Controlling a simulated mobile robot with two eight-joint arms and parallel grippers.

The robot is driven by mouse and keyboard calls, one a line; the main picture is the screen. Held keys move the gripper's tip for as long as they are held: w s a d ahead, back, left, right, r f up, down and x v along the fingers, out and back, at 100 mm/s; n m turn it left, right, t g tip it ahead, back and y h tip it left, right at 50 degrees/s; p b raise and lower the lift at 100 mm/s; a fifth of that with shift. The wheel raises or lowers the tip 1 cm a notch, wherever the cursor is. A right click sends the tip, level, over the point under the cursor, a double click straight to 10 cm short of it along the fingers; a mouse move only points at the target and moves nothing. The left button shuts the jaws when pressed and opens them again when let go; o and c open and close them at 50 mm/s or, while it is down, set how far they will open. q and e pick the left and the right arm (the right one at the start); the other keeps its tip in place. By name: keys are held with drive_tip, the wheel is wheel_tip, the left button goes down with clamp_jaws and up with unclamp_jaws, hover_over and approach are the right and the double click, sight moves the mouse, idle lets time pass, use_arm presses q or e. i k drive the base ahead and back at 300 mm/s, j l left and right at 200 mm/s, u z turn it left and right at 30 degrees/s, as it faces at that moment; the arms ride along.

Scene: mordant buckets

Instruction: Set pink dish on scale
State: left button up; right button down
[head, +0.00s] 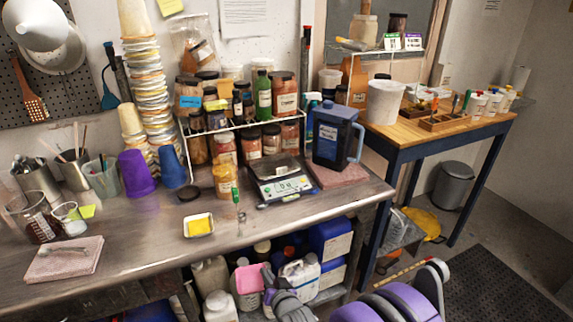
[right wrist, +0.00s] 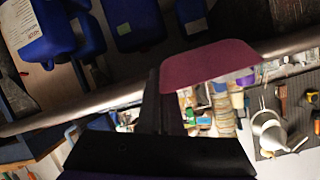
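The pink dish (head: 247,279) is in the air low in front of the bench, below its front edge in the head view. It also shows, dark pink and seen near edge-on, in the right wrist view (right wrist: 210,64). My right gripper (head: 270,284) is shut on the dish's edge; its dark fingers show in the right wrist view (right wrist: 160,98). The scale (head: 283,185), with a dark square pan and a lit green display, stands on the bench, above and beyond the gripper in the picture. Its pan looks empty. My left gripper is not in view.
A blue jug (head: 336,133) stands right of the scale on a pink cloth (head: 338,174). An orange jar (head: 225,180) and a white tray with yellow contents (head: 199,236) stand left. A jar rack (head: 240,127) is behind. Containers (head: 298,273) fill the shelf below the bench.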

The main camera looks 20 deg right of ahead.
sight(275, 164)
drive_tip(key=k+l, duration=0.1)
drive_tip(key=l, duration=1.15)
drive_tip(key=k+l, duration=0.15)
drive_tip(key=l, duration=0.45)
